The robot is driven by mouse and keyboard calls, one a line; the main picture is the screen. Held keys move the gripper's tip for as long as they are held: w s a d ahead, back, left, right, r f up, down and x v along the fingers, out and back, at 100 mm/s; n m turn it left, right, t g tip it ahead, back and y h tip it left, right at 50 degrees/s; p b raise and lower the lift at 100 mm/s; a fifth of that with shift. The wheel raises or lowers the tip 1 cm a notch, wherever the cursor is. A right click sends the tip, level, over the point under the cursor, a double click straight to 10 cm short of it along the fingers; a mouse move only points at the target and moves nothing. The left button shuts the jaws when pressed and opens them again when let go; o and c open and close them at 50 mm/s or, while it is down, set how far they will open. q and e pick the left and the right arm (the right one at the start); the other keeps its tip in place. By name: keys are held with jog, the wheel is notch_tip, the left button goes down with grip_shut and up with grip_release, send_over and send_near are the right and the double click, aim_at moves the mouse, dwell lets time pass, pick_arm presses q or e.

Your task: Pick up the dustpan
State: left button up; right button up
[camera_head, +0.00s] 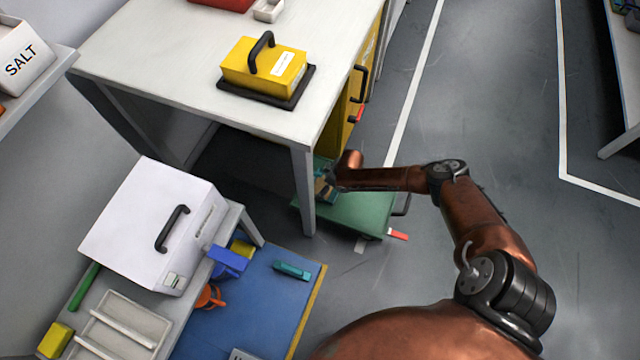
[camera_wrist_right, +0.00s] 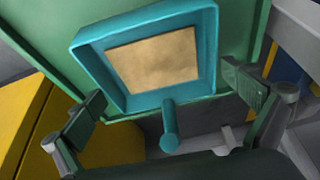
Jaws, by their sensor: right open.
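The dustpan (camera_wrist_right: 205,75) is a teal square pan with a tan panel inside and a short round handle (camera_wrist_right: 169,128). In the head view the dustpan (camera_head: 320,163) shows only in part, low beside the table leg on a green platform. My right gripper (camera_wrist_right: 165,112) is open in the wrist view, with one finger on each side of the handle and no visible contact. In the head view my right gripper (camera_head: 327,184) reaches in at the table's edge, and its fingertips are hard to make out. My left gripper is not in view.
The white table (camera_head: 190,55) stands above the green platform (camera_head: 355,213), its leg (camera_head: 304,190) close to my right gripper. A yellow box (camera_head: 265,68) sits on the table. A white case (camera_head: 150,225) and a blue mat (camera_head: 255,315) are at lower left.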

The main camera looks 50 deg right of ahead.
jog(key=c, duration=0.9)
jog(key=shift+r, duration=0.1)
